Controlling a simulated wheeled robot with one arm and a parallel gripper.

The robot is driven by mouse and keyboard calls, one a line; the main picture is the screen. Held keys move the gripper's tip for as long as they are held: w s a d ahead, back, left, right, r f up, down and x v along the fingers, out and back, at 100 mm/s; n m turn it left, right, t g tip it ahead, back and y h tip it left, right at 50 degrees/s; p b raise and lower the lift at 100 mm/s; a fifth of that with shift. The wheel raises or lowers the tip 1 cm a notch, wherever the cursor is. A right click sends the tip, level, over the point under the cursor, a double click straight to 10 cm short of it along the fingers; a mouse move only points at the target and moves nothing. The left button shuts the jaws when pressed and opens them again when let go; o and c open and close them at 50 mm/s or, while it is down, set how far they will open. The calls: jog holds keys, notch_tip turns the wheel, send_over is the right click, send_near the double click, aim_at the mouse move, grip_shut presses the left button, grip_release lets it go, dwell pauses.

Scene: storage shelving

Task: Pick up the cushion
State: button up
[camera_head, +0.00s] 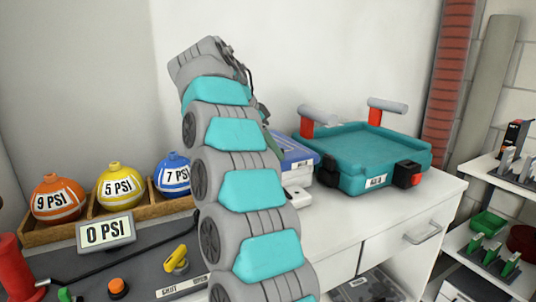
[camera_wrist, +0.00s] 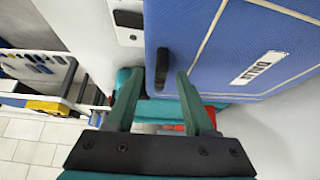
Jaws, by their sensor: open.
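I cannot make out anything that is clearly a cushion in either view. My gripper (camera_wrist: 158,78) is open in the wrist view, its two green fingers apart with nothing held between them. The blue case (camera_wrist: 225,45) with white lines and a label fills the upper right of that view, close to the fingertips. A small black part (camera_wrist: 162,68) on its edge shows between the fingertips. In the head view the blue case (camera_head: 296,152) is partly hidden behind my arm, as is most of my gripper.
A teal tray-like unit (camera_head: 375,152) with grey-and-red handles stands right of the case on the white counter (camera_head: 345,212). Orange (camera_head: 58,198), yellow (camera_head: 121,185) and blue (camera_head: 173,174) balls sit in a wooden rack at left. Shelves (camera_head: 500,180) stand at right.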

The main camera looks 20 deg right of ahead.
grip_shut()
dwell(0.5)
dwell(1.0)
